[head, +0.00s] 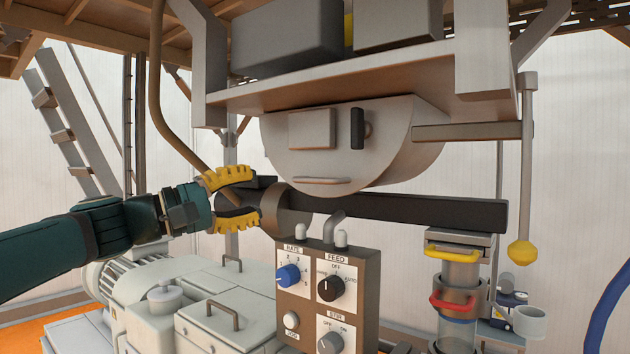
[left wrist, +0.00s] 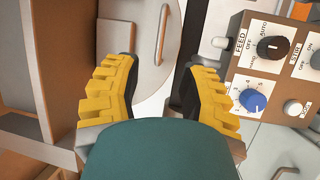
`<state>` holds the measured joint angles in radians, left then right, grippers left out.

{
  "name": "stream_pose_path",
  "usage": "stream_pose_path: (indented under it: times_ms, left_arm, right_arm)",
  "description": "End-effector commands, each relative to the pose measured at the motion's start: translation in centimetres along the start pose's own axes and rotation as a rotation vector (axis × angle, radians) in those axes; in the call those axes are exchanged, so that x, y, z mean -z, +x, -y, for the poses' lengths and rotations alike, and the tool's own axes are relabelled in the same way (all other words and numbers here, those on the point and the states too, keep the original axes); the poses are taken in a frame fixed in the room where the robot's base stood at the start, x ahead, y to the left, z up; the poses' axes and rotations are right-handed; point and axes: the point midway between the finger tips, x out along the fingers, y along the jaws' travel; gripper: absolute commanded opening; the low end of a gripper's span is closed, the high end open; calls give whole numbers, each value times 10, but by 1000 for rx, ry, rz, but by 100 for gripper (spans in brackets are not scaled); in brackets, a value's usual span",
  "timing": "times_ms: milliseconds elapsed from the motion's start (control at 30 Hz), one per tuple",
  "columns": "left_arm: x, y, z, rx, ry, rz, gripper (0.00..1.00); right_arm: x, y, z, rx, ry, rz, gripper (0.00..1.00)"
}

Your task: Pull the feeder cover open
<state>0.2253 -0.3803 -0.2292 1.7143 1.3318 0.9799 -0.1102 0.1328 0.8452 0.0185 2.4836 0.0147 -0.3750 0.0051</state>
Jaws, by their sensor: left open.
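The feeder cover seems to be the grey, rounded front plate (head: 390,155) under the shelf, with an upright black handle (head: 358,128), a raised rectangle and a pale flat bar (head: 320,181) at its lower edge. It looks closed. My left gripper (head: 257,197) is open and empty, with yellow-backed fingers, left of and below the cover, apart from the handle. In the left wrist view, the cover (left wrist: 145,60) and its pale bar (left wrist: 161,35) lie beyond the open fingers (left wrist: 160,78). I cannot make out the black handle there. My right gripper is not in view.
A control box (head: 345,265) with knobs stands below the cover. A long dark beam (head: 430,210) runs behind it to the right. A post with a yellow knob (head: 521,253) hangs at right. White machinery (head: 215,310) fills the lower left. The shelf (head: 330,80) closes off above.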

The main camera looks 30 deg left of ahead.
Motion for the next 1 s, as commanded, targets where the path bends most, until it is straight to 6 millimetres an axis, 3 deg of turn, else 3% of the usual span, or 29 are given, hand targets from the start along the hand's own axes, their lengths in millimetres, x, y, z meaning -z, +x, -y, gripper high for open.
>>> stream_pose_path:
  times_ms: [300,533,733,1000]
  left_arm:
    - [0,64,0,4,-2,2,41]
    - [0,102,1,4,-2,1,41]
    - [0,119,1,3,-2,0,41]
    - [0,121,2,2,-1,-1,41]
  right_arm:
    - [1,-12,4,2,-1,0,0]
    - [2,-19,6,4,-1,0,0]
    - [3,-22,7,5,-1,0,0]
    - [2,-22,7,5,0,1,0]
